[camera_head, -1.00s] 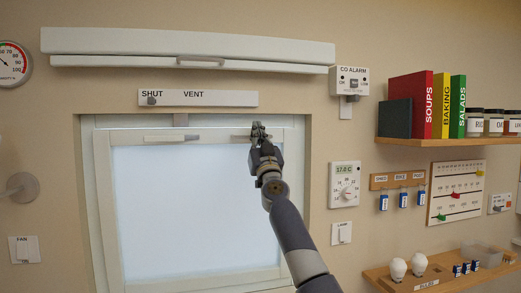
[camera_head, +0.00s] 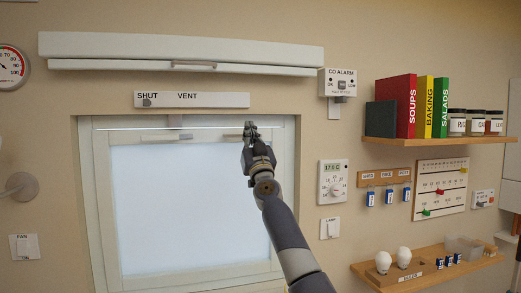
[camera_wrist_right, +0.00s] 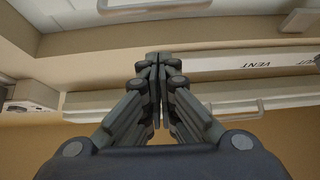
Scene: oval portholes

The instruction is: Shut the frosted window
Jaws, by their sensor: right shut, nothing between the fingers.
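The frosted window (camera_head: 180,210) is a pale pane in a white sash, set in a wall recess. A thin bright line runs along the sash's top edge; I cannot tell how far it stands from its frame. A left handle (camera_head: 165,138) sits on the top rail. My right gripper (camera_head: 250,126) is at the top right of the sash and partly covers the right handle (camera_head: 230,137). In the right wrist view, which is upside down, its fingers (camera_wrist_right: 158,75) are shut and empty, with a sash handle (camera_wrist_right: 155,6) beyond. My left gripper is not in view.
Above the window is a sliding strip marked SHUT and VENT (camera_head: 215,100), its knob (camera_head: 147,101) at SHUT. A long white box (camera_head: 120,48) is higher up. A CO alarm (camera_head: 337,83), thermostat (camera_head: 332,180) and shelf (camera_head: 440,140) are to the right.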

